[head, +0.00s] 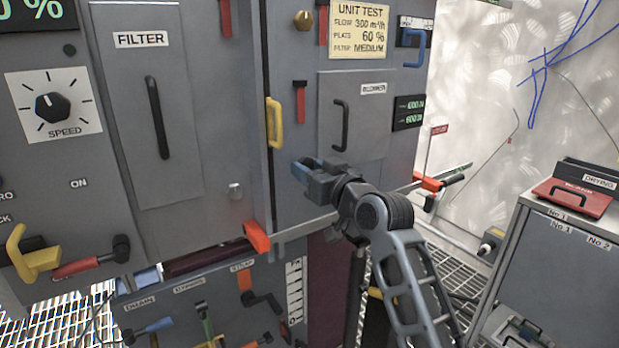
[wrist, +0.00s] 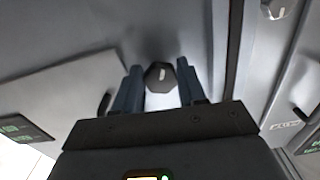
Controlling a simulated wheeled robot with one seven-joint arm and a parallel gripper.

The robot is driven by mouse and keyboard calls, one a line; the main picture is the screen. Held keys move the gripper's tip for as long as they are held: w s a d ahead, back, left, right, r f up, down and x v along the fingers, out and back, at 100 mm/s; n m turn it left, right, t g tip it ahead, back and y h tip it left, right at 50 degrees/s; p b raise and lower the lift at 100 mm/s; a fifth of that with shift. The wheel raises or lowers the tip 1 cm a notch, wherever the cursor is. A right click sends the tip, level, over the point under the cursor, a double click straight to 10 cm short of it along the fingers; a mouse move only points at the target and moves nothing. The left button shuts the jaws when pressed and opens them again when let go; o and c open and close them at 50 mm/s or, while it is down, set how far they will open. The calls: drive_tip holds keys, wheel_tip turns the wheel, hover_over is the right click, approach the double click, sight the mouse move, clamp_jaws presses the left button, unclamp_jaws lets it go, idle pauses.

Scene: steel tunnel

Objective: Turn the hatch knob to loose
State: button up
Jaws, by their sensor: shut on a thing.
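The hatch knob (wrist: 159,76) is a dark, many-sided knob with a white mark. In the wrist view it sits between the two blue fingers of my gripper (wrist: 160,88), which is shut on it. The white mark stands nearly upright in that picture. In the head view my gripper (head: 305,168) reaches the grey cabinet front below the right hatch (head: 372,115), and it hides the knob there. That hatch has a black handle and a small label, and lies flat against the cabinet. The hatch also shows at the left of the wrist view (wrist: 60,95).
The FILTER hatch (head: 150,100) with a light knob (head: 235,190) is to the left. A yellow handle (head: 274,123) sticks out just above my gripper. A grey bar with orange ends (head: 258,237) crosses below it. A cabinet with a red case (head: 572,198) stands at right.

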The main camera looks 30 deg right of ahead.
drive_tip(key=shift+f+n+b, duration=0.15)
drive_tip(key=shift+n+b, duration=0.35)
drive_tip(key=shift+n, duration=0.6)
drive_tip(key=shift+f+n+b, duration=0.1)
drive_tip(key=shift+n+b, duration=0.35)
drive_tip(key=shift+n, duration=0.65)
drive_tip(key=shift+d, duration=0.1)
drive_tip(key=o, duration=0.8)
drive_tip(key=shift+r, duration=0.15)
drive_tip(key=s, duration=0.7)
drive_tip(key=shift+s+p, duration=0.35)
drive_tip(key=shift+s, duration=0.05)
